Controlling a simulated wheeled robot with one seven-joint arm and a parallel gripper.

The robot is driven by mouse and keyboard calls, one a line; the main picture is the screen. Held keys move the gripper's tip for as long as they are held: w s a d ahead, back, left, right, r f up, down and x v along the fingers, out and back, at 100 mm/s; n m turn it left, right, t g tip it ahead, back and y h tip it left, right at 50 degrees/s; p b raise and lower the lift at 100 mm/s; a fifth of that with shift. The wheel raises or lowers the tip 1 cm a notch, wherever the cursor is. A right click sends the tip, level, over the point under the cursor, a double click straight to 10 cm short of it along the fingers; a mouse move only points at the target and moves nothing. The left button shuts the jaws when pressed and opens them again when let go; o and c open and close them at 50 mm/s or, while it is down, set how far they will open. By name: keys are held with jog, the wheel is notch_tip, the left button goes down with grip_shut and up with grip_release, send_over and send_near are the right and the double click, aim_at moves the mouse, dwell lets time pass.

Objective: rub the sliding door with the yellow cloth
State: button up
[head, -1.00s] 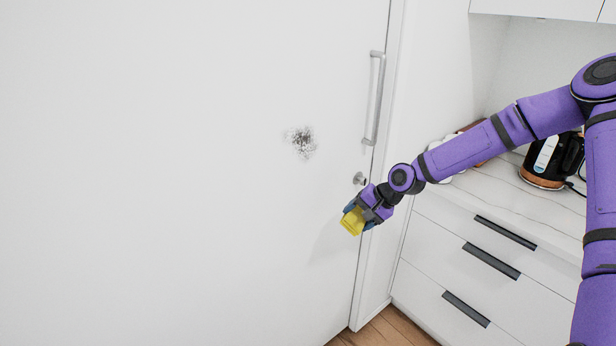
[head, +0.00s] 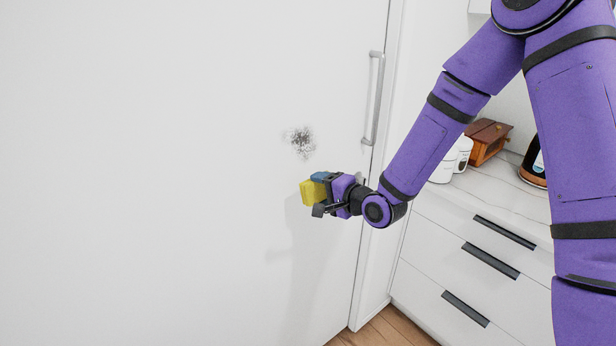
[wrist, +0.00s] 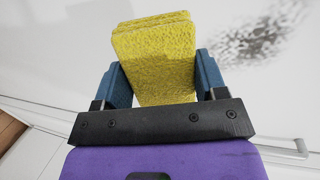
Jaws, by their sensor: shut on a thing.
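The white sliding door (head: 150,150) fills the left and middle of the head view. A dark grey speckled smudge (head: 301,141) marks it; the smudge also shows at the upper right of the wrist view (wrist: 262,38). My gripper (head: 318,187) is shut on the folded yellow cloth (head: 308,193), just below the smudge. In the wrist view the cloth (wrist: 155,60) stands out beyond the two blue fingers (wrist: 160,85). I cannot tell whether the cloth touches the door.
A vertical bar handle (head: 374,98) is on the door's right side. To the right, a white counter (head: 480,190) over drawers (head: 470,265) bears white canisters (head: 452,160), a wooden box (head: 488,140) and a partly hidden kettle (head: 534,165). The door left of the smudge is clear.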

aim_at(317, 140)
jog(key=s+a+r+t+y, duration=0.2)
jog(key=s+a+r, duration=0.2)
jog(key=r, duration=0.3)
jog(key=shift+n+g, duration=0.3)
jog(key=shift+w+d+x, duration=0.15)
jog(key=shift+x, duration=1.25)
jog(key=shift+w+d+x, duration=0.15)
jog(key=shift+x, duration=1.2)
jog(key=shift+x, duration=0.9)
jog(key=shift+w+d, duration=0.15)
jog(key=shift+d, duration=0.05)
jog(key=shift+w+d, duration=1.1)
jog(key=shift+d, duration=0.55)
jog(key=shift+w+d, duration=1.05)
jog(key=shift+d, duration=0.55)
jog(key=shift+w+d, duration=1.1)
jog(key=shift+d, duration=0.55)
jog(key=shift+w+a+r, duration=0.1)
jog(key=shift+r, duration=0.8)
jog(key=shift+s+a, duration=0.8)
jog(key=shift+a, duration=0.3)
jog(key=shift+s+a, duration=0.8)
jog(key=shift+a, duration=0.25)
jog(key=shift+s+a, duration=0.8)
jog(key=shift+a, duration=0.3)
